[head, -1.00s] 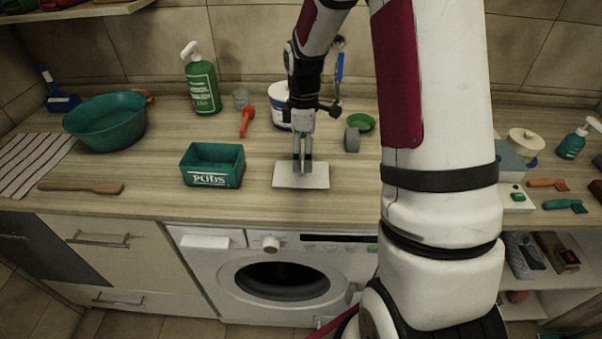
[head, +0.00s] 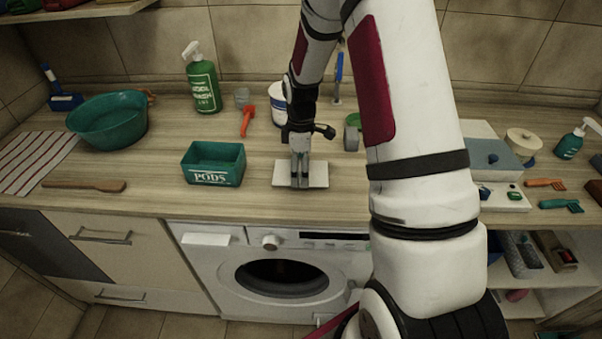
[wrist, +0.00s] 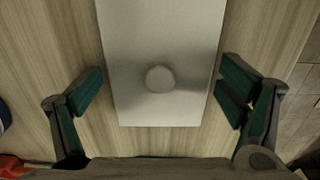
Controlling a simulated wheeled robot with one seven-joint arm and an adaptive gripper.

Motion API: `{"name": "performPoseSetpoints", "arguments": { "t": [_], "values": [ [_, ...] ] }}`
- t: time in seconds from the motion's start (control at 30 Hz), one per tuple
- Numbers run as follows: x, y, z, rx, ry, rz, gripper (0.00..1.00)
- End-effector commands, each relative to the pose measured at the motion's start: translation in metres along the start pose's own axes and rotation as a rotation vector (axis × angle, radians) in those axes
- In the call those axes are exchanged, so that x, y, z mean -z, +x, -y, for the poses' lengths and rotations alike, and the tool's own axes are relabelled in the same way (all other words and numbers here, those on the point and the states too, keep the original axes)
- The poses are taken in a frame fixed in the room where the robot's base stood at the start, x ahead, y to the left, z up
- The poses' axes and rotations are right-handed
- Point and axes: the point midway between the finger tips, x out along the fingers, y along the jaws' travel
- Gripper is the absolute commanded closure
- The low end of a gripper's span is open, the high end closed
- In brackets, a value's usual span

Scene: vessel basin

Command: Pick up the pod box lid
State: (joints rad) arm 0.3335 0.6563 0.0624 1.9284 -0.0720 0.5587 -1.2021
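The pod box lid (head: 316,174) is a flat white rectangle lying on the wooden counter above the washing machine. In the wrist view the lid (wrist: 160,30) has a round knob (wrist: 160,78) near its middle. My gripper (head: 300,184) is over the lid, pointing down. In the wrist view my gripper (wrist: 160,92) is open, with one finger on each side of the lid and the knob between them. Nothing is held. The green pod box (head: 213,178), marked "PODS", stands open to the left of the lid.
A green basin (head: 108,121), a green soap bottle (head: 203,85) and a red-orange tool (head: 247,120) stand farther back. A white tub (head: 278,104) and a grey roll (head: 351,138) are behind my gripper. A wooden stick (head: 84,186) lies at left.

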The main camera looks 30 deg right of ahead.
Motion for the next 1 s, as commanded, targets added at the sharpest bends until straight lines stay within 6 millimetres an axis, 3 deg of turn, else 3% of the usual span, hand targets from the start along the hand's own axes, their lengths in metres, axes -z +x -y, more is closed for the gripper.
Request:
{"name": "performPoseSetpoints", "arguments": {
  "t": [0.03,0.13,0.2,0.73,0.77,0.87,1.0],
  "values": [
    [0.000,0.000,0.000,0.000,0.000,0.000,0.32],
    [0.000,0.000,0.000,0.000,0.000,0.000,0.54],
    [0.000,0.000,0.000,0.000,0.000,0.000,0.60],
    [-0.001,0.000,0.000,0.002,0.001,0.001,0.62],
    [-0.001,-0.002,0.000,0.002,0.002,0.001,0.67],
    [-0.001,-0.010,-0.001,0.002,0.002,0.001,1.00],
    [0.000,-0.029,-0.002,-0.002,0.002,-0.001,1.00]
  ]
}}
